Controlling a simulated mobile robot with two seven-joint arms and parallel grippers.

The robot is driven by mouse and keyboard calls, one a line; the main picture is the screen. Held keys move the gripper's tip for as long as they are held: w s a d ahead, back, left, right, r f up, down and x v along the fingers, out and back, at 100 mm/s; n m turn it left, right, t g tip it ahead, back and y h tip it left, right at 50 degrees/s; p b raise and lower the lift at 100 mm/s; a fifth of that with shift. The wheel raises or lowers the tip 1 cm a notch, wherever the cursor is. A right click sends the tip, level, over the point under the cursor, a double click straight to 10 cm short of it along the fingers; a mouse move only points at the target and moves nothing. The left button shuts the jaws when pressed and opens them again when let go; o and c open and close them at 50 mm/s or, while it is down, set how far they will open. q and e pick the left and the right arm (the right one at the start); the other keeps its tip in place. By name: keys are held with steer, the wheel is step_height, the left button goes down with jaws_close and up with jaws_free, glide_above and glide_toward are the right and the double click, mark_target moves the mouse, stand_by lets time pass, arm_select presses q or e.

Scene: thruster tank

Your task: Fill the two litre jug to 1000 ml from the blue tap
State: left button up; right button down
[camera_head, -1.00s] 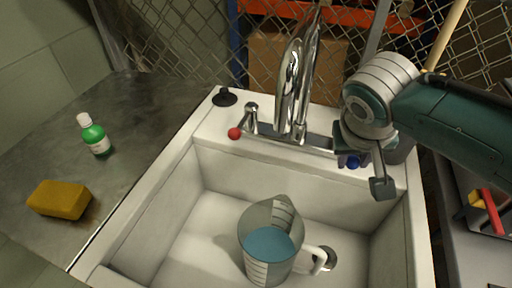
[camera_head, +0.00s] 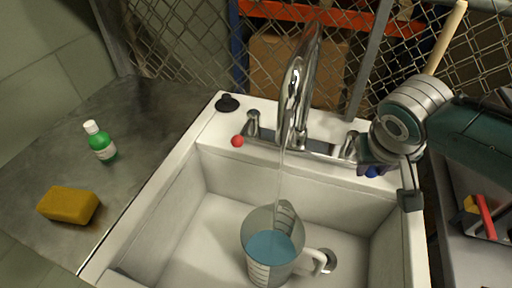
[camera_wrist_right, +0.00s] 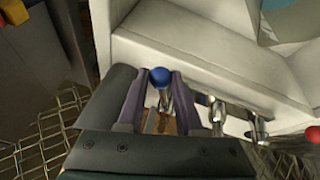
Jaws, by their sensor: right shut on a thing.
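The clear jug (camera_head: 258,269) stands upright in the sink below the chrome spout (camera_head: 298,85), its white handle to the right. It holds bluish water (camera_head: 271,245); its scale marks are too small to read. A thin stream (camera_head: 280,180) falls from the spout into the jug. The blue tap knob (camera_head: 373,171) is at the right of the tap, partly hidden by my right gripper (camera_head: 377,164). In the right wrist view the blue knob (camera_wrist_right: 160,76) sits between the fingers of my right gripper (camera_wrist_right: 161,84), which is shut on it. My left gripper is out of view.
The red tap knob (camera_head: 237,141) is left of the spout. A black plug (camera_head: 228,103) lies on the sink's back-left corner. A green bottle (camera_head: 101,143) and yellow sponge (camera_head: 68,205) are on the left counter. Wire fence stands behind.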

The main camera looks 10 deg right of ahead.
steer(key=shift+d, duration=0.25)
steer(key=shift+a, duration=0.1)
